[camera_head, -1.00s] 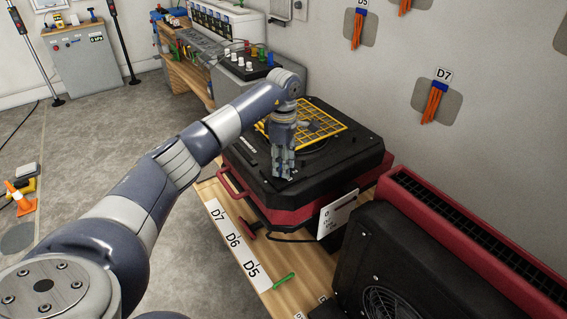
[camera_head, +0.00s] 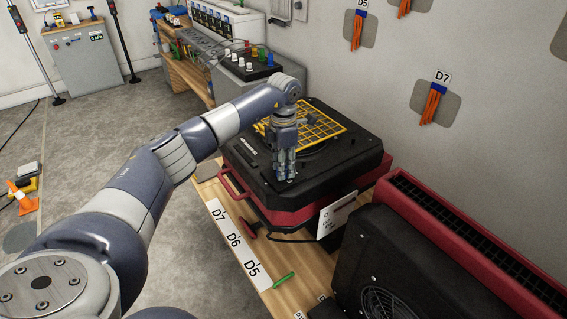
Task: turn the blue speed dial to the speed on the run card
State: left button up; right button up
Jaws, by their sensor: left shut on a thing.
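My left gripper (camera_head: 285,174) points down at the front part of the top of a black and red machine (camera_head: 343,180) with a yellow grille (camera_head: 325,125). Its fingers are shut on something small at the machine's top. The fingers hide that thing, and I cannot see the blue speed dial itself. A white card (camera_head: 337,215) hangs at the machine's right front side. Its print is too small to read. My right gripper is not in view.
The wooden bench has a label strip marked D7, D6, D5 (camera_head: 238,243) and a green marker (camera_head: 284,279). A black fan unit (camera_head: 400,275) and a red-framed box (camera_head: 470,240) stand at the right. Orange bundles (camera_head: 431,104) hang on the wall.

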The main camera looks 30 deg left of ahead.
pick_arm(q)
jog(key=n+p, duration=0.1)
jog(key=n, duration=0.3)
jog(key=shift+n, duration=0.3)
jog(key=n+p, duration=0.1)
jog(key=n, duration=0.2)
jog(key=shift+a+r+n, duration=0.1)
jog(key=shift+n, duration=0.3)
jog(key=n+p, duration=0.1)
jog(key=n, duration=0.3)
jog(key=shift+p, duration=0.3)
jog(key=shift+n+p, duration=0.65)
jog(key=shift+n, duration=1.45)
jog(key=o, duration=1.1)
jog(key=shift+c, duration=0.2)
